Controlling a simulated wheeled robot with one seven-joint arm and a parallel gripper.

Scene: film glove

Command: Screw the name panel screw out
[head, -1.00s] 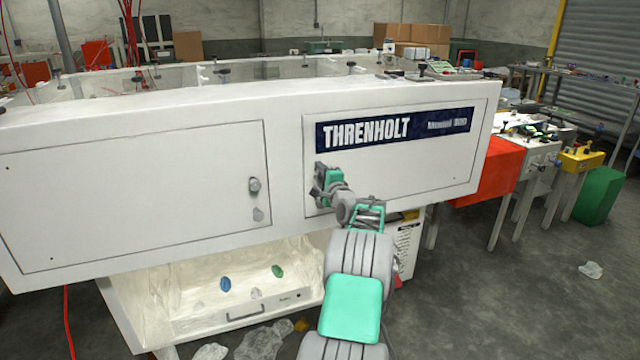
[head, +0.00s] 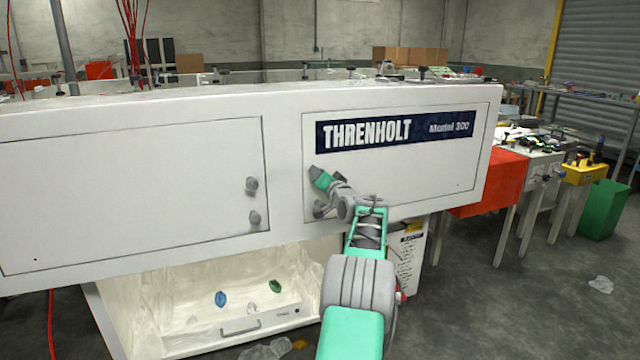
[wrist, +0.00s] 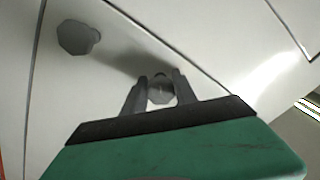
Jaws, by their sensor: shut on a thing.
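The name panel (head: 400,170) is a white panel with a dark blue "THRENHOLT" strip (head: 366,131), flush in the white machine front. In the wrist view, a grey knob-like screw (wrist: 160,90) sits between the two dark fingers of my gripper (wrist: 160,92), which is shut on its head. In the head view, my gripper (head: 313,172) is at the panel's upper left edge, its green body covering most of that screw. A second grey screw (wrist: 78,38) is free, up and left in the wrist view. It shows in the head view below my gripper (head: 320,208).
The left door (head: 130,190) has two grey knobs at its right edge. Below is an open white bay (head: 170,290) with blue and green bits. A red box (head: 490,175), benches and a green bin (head: 602,210) stand right. The floor at right is mostly clear.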

